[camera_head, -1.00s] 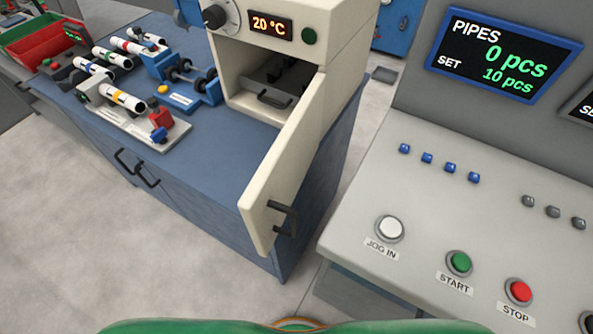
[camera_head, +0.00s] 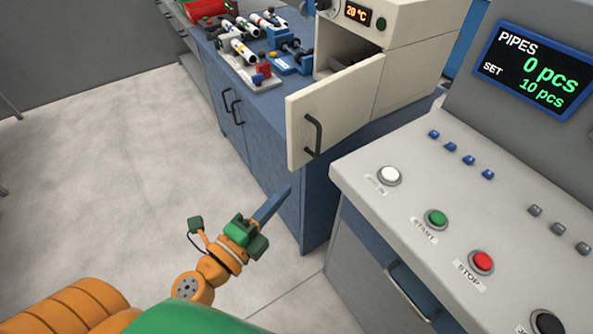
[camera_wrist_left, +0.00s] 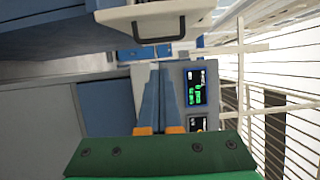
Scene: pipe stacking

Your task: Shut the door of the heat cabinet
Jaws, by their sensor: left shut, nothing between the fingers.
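The heat cabinet (camera_head: 425,42) is a cream box on the blue bench, its display reading 20 °C. Its door (camera_head: 345,105) stands open, swung out toward me, with a dark handle (camera_head: 313,134) on its outer face. My left gripper (camera_head: 286,190) is shut and empty, in front of and below the door, apart from it. In the left wrist view the two blue fingers (camera_wrist_left: 161,95) lie together, and the door (camera_wrist_left: 185,12) with its handle (camera_wrist_left: 158,39) shows beyond the fingertips at the top. My right gripper is not in view.
A grey control console (camera_head: 400,215) with JOG IN, START and STOP buttons stands close on the right. The blue bench (camera_head: 275,160) carries several pipes on holders, left of the cabinet. Open floor (camera_head: 110,150) lies to the left.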

